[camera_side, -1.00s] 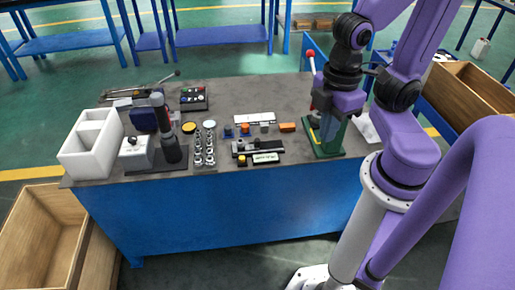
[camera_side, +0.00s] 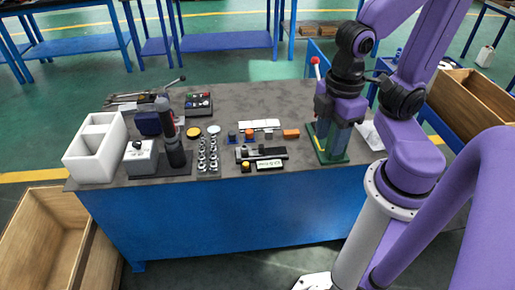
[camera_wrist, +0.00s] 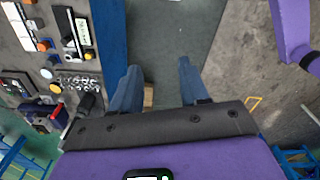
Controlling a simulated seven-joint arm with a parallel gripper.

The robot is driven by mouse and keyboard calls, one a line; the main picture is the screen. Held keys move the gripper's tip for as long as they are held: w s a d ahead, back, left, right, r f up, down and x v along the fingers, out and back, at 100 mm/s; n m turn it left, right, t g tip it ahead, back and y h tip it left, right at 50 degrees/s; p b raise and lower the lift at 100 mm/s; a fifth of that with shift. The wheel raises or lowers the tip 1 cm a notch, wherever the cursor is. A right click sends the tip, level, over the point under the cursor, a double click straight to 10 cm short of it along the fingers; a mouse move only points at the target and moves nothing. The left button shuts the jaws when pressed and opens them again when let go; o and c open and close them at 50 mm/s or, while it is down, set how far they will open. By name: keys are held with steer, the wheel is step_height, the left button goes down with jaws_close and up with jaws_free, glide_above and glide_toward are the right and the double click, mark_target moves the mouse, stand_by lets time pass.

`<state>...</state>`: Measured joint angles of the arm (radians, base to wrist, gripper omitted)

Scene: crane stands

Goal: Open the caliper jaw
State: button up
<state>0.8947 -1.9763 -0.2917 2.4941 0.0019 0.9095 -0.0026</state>
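A small dark device with a pale display strip, apparently the caliper (camera_side: 262,153), lies near the front edge of the bench, right of its middle. It also shows at the upper left of the wrist view (camera_wrist: 68,30). Its jaw is too small to make out, so I cannot tell how far apart it stands. My gripper (camera_side: 334,142) hangs to the right of the caliper in the side view, in front of a green stand. In the wrist view my gripper (camera_wrist: 158,76) has its two blue-grey fingers wide apart, with only floor between them.
The green stand (camera_side: 333,158) with a red-knobbed lever is close by my gripper. Small blocks (camera_side: 291,133) lie behind the caliper. A rack of metal parts (camera_side: 208,155), a black upright tool (camera_side: 171,135) and a white box (camera_side: 96,148) stand left.

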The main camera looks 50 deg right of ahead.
steer(key=w+f+m, duration=0.2)
steer(key=w+m, duration=0.1)
steer(key=w, duration=0.6)
steer(key=m, duration=0.7)
glide_above(261, 146)
step_height(261, 146, down, 10)
step_height(261, 146, down, 16)
steer(key=shift+f, duration=0.25)
steer(key=shift+c, duration=0.4)
